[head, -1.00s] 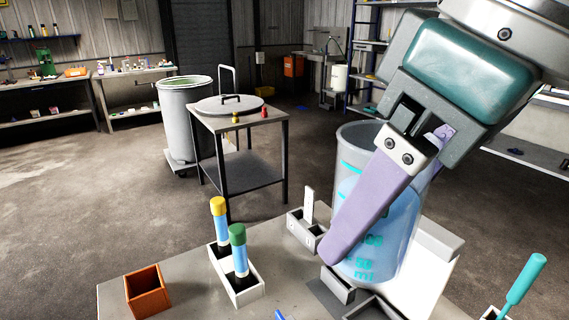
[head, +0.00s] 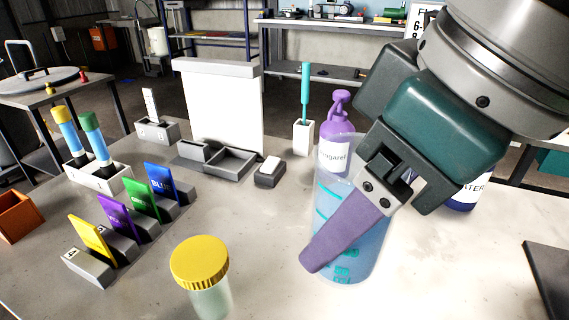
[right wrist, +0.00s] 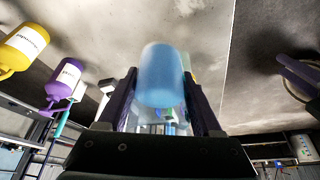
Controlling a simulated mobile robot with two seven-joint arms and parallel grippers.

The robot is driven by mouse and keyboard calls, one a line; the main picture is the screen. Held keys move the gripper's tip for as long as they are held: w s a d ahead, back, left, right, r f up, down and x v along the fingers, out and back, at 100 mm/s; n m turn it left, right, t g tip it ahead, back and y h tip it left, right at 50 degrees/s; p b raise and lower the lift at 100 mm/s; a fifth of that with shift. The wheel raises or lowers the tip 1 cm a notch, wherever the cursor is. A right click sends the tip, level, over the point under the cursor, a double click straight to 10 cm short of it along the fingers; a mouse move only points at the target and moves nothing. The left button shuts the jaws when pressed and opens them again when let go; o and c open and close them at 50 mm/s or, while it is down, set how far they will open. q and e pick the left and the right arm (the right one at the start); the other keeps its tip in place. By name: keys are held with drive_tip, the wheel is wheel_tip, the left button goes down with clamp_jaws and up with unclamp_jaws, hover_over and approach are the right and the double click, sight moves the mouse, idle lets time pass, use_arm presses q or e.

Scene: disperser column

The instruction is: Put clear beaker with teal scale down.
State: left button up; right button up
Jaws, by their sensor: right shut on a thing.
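The clear beaker (head: 352,262) with teal scale marks holds a pale blue liquid. My right gripper (head: 325,262) is shut on it, with one purple finger across its near side in the head view. The beaker looks close to upright over the right middle of the pale table (head: 180,225); I cannot tell whether its base touches the top. In the right wrist view the beaker (right wrist: 163,75) sits between both purple fingers. My left gripper is not in view.
A yellow-lidded jar (head: 200,270) stands to the beaker's left at the front. A purple bottle (head: 335,150) is close behind it. Coloured cards (head: 125,220) in holders stand at left. A dark flat plate (head: 550,275) lies at right. Table between jar and beaker is clear.

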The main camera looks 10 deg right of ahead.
wheel_tip(320, 180, down, 12)
drive_tip(key=b, duration=0.2)
drive_tip(key=shift+r+b, duration=0.2)
drive_tip(key=shift+b, duration=0.2)
wheel_tip(320, 180, down, 5)
drive_tip(key=shift+b, duration=0.7)
drive_tip(key=shift+f, duration=0.1)
drive_tip(key=shift+f, duration=0.15)
drive_tip(key=o, duration=1.5)
drive_tip(key=shift+c, duration=0.2)
